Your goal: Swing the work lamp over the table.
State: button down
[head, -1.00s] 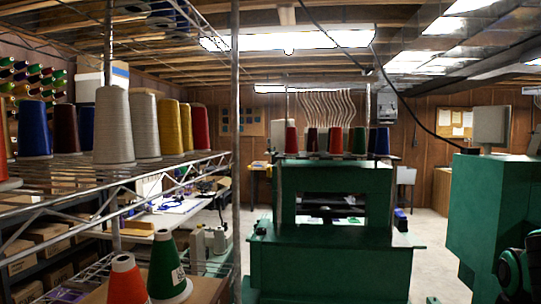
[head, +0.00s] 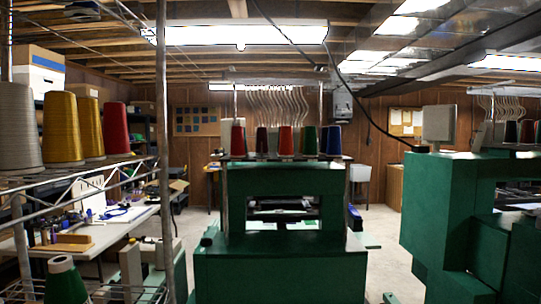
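The work table (head: 95,240) shows at the left behind the wire rack, with small tools, papers and a blue item on its white top. I cannot make out a work lamp for certain in this view; a thin white upright shape stands on the table, too small to tell. My gripper is not in view.
A wire shelf rack (head: 80,175) with large thread cones (head: 62,128) stands close on the left. A green embroidery machine (head: 280,240) blocks the middle. Another green machine (head: 435,220) stands at the right. Bare floor (head: 385,245) shows between the machines.

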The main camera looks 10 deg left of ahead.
aim_at(219, 152)
jog(key=z, duration=1.05)
jog(key=i, duration=2.3)
jog(key=u, duration=3.5)
jog(key=i, duration=0.35)
jog(key=u, duration=0.2)
